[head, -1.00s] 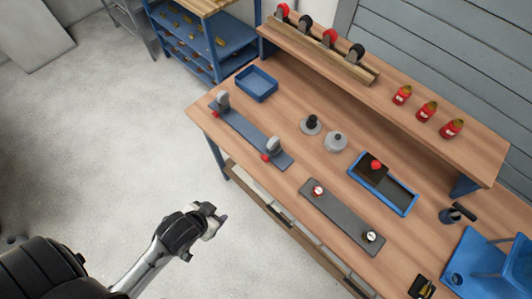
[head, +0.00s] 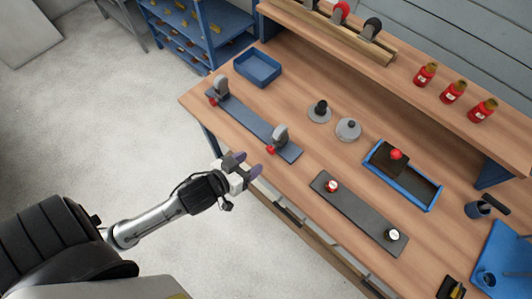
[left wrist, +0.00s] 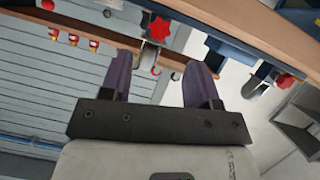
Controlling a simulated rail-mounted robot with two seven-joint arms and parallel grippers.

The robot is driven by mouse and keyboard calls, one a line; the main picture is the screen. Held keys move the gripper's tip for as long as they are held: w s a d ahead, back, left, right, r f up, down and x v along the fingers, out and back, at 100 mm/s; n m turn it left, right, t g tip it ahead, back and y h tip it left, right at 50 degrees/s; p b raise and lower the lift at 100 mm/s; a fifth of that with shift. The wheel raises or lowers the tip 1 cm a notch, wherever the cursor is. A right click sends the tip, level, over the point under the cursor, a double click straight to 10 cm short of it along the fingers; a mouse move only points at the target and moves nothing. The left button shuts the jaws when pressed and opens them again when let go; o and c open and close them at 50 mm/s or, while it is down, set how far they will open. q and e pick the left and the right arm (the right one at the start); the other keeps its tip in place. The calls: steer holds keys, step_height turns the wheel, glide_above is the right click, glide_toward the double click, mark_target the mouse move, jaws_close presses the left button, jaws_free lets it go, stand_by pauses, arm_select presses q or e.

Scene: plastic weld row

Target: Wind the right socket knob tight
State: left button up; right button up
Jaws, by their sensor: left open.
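A blue-grey bar (head: 245,117) lies along the table's left front edge with two grey upright sockets. The right socket (head: 280,133) has a red knob (head: 271,149) low on its front side. The left socket (head: 221,86) has a similar red knob (head: 212,100). My left gripper (head: 247,165) is open and empty, just off the table edge, short of the right knob and apart from it. In the left wrist view, a red star-shaped knob (left wrist: 158,28) shows beyond the open fingers (left wrist: 160,70), and another red knob (left wrist: 285,80) is farther right. My right gripper is not in view.
A dark plate with two round dials (head: 355,213) lies right of the bar. Behind are a blue tray (head: 257,67), two grey round pieces (head: 348,130) and a blue-framed box (head: 418,187). Red bottles (head: 452,92) stand on the raised shelf. Floor left of the table is clear.

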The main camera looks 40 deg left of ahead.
mark_target(269, 152)
arm_select(q)
steer(key=b+x, duration=0.1)
steer(key=x, duration=0.6)
steer(key=shift+w+f, duration=0.1)
steer(key=shift+w, duration=0.05)
steer(key=shift+c, duration=0.5)
steer(key=shift+c, duration=1.4)
steer(key=c, duration=0.5)
steer(key=m+p, duration=0.1)
steer(key=p, duration=0.1)
steer(key=m+y+p, duration=0.1)
steer(key=p, duration=0.2)
steer(key=shift+d+r, duration=0.1)
steer(key=shift+r, duration=0.2)
steer(key=shift+c, duration=0.2)
steer(key=shift+f+m+y+p, duration=0.25)
steer(key=shift+m+y+p, duration=0.2)
steer(key=shift+y, duration=0.15)
